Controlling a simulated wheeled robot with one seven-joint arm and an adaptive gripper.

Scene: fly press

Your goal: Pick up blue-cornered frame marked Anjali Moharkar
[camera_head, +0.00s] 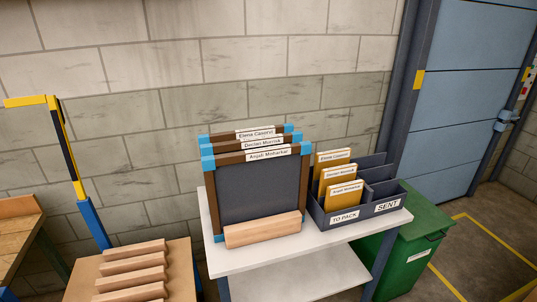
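The blue-cornered frame marked Anjali Moharkar (257,190) is the front one of three frames standing upright on a white table (228,262). It has brown sides, a dark panel and a white name label along its top. A wooden block (262,229) stands before its lower edge. The frame marked Devlan Murrick (262,144) is right behind it, and the frame marked Elena Casorvi (255,133) is at the back; mostly their tops show. My gripper is not in view.
A dark box (368,210) labelled TO PACK and SENT stands right of the frames, with yellow name cards (345,190) in its left side. A green bin (412,245) is at right. Wooden slats (133,273) lie lower left, near a yellow-black post (68,150). A block wall stands behind.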

